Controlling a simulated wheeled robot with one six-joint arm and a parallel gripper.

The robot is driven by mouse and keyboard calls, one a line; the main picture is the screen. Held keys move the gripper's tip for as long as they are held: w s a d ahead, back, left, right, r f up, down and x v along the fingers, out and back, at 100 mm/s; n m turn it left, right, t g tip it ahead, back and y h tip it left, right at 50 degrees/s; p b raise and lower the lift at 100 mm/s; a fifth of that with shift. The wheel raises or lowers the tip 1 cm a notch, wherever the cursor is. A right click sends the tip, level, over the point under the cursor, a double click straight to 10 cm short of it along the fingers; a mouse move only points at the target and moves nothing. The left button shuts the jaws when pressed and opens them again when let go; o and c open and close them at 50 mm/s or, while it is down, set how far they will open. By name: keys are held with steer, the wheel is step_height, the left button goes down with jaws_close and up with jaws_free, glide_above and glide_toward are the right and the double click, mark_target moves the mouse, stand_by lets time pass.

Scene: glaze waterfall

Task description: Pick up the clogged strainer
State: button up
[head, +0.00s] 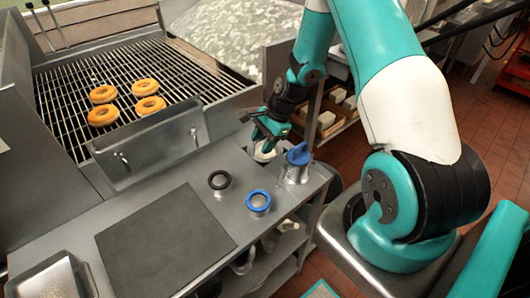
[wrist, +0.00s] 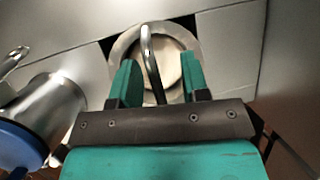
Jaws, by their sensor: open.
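The clogged strainer is a round metal piece set in the counter, with cream-coloured matter inside and a curved metal handle arching over it. It shows in the wrist view (wrist: 170,65) and partly under my gripper in the head view (head: 264,154). My gripper (head: 266,132) is over it, pointing down, with its jaws open. In the wrist view, the two green fingers of my gripper (wrist: 159,80) stand either side of the handle. The handle lies between them and no grip on it shows. The strainer's near part is hidden by my gripper.
A metal vessel with a blue top (head: 298,162) stands close on the right in the head view. A black-rimmed cup (head: 219,181) and a blue-rimmed cup (head: 258,202) sit in the counter nearby. A grill (head: 75,115) with several doughnuts is at the left. A dark mat (head: 165,242) lies in front.

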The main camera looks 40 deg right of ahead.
steer(key=shift+f, duration=0.15)
jaws_close()
steer(key=shift+r, duration=0.2)
